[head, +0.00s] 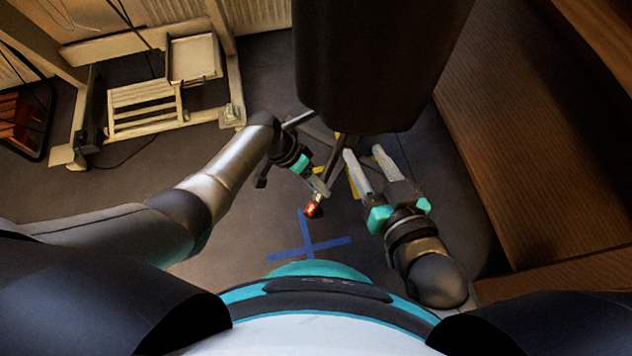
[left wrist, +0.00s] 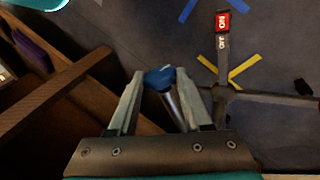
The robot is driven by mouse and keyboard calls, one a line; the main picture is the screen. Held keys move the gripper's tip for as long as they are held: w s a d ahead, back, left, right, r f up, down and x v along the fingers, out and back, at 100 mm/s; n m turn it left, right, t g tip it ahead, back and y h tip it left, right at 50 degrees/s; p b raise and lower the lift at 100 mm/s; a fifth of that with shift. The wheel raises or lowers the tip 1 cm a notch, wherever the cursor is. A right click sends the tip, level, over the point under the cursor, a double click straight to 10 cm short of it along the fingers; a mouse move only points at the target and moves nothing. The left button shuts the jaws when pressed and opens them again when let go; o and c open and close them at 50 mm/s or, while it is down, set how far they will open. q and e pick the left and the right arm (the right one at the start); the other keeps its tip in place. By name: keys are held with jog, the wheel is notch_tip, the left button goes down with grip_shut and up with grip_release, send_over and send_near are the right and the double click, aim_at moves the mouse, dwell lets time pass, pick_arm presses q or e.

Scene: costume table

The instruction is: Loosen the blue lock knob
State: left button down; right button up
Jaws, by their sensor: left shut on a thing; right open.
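The blue lock knob (left wrist: 159,77) shows in the left wrist view between the tips of my left gripper (left wrist: 160,85), at the side of a metal post (left wrist: 174,101). The left fingers stand apart by about the knob's width and are shut on it. In the head view my left gripper (head: 318,188) is low beside the stand below a large dark form (head: 380,65); I cannot make out the knob there. My right gripper (head: 363,153) is open and empty, to the right of the stand and below the dark form.
The stand's foot bears a red ON/OFF switch (left wrist: 223,21), also in the head view (head: 314,208). A blue tape cross (head: 306,248) marks the floor. A wooden bench (head: 540,150) runs along the right. A pale wooden frame (head: 145,105) stands at the left.

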pick_arm(q)
jog(key=shift+s+d, duration=0.1)
jog(key=shift+c, duration=1.8)
grip_release()
jog(key=shift+a+r, duration=0.25)
jog(key=shift+r, duration=0.1)
pick_arm(e)
jog(key=s+d+g+h+p, duration=0.5)
jog(key=s+d+g, duration=0.1)
jog(key=d+g, duration=0.25)
pick_arm(q)
jog(key=p+v, duration=0.4)
jog(key=v, duration=1)
jog(key=shift+r, duration=0.2)
pick_arm(e)
notch_tip(320, 180, down, 10)
jog(key=d+g, duration=0.1)
jog(key=shift+s+r, duration=0.25)
